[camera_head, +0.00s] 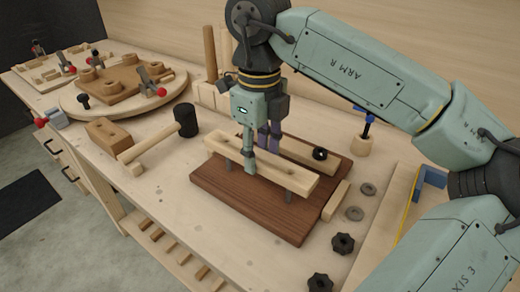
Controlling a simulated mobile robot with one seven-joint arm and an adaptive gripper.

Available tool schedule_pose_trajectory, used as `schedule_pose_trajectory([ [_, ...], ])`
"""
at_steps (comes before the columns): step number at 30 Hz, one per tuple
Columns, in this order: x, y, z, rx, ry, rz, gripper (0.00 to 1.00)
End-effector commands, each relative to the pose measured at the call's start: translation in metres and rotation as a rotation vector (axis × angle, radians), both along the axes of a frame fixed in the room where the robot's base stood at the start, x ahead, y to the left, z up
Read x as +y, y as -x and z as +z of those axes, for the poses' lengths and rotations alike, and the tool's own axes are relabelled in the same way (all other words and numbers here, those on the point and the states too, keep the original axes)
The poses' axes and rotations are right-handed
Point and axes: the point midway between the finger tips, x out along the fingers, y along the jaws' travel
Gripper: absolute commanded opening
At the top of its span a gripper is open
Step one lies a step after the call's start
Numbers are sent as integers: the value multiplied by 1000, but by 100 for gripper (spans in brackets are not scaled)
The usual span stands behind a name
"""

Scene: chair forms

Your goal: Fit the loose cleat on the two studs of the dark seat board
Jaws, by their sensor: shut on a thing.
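The loose cleat (295,180) is a pale wooden bar, held roughly level above the dark seat board (225,192). My gripper (257,158) is shut on the cleat near its middle, one finger on the front face and the other behind. Two grey studs show under the cleat, one near its right part (288,196) and one near its left part (228,164). Their tops are hidden by the cleat, so I cannot tell whether they enter it. A gap shows between cleat and board.
A second pale bar (292,148) with a black knob (320,154) lies at the board's back. A mallet (185,121) and wooden block (108,133) are left. A round fixture (125,87) stands at the back left.

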Motion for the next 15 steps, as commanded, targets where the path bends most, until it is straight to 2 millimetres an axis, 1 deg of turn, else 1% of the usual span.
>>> schedule_pose_trajectory([
  [8, 0, 0, -7, 0, 0, 0, 6],
  [15, 0, 0, -19, 1, -1, 0, 6],
])
